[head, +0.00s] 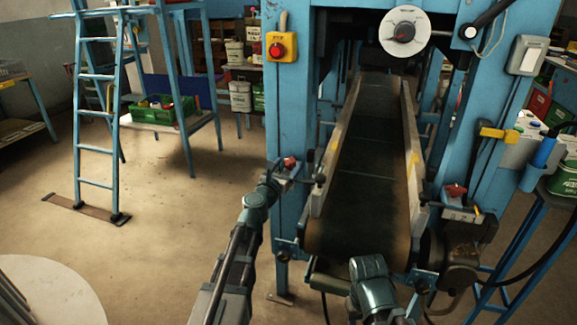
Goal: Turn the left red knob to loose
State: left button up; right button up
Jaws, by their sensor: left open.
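The left red knob (290,162) is at the left side of the conveyor, on the blue frame. My left gripper (282,172) is open right at this knob and partly covers its mount. I cannot tell whether the fingers touch the knob. A second red knob (455,191) sits on a metal bracket at the right side of the conveyor. Part of my right arm shows at the bottom, in front of the conveyor, but its gripper is not visible. Any loose or tight marking by the left knob is too small to read.
The dark conveyor belt (362,195) runs back between two side rails under the blue frame (288,110). A dial (404,31) and a yellow box with a red button (281,47) are above. A blue ladder (97,110) stands left. A round pale surface (50,290) is at lower left.

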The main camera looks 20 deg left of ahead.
pick_arm(q)
grip_shut()
jog(key=shift+d+n+y, duration=0.1)
jog(key=shift+n+y, duration=0.4)
jog(key=shift+y, duration=0.2)
grip_release()
jog(key=shift+s, duration=0.1)
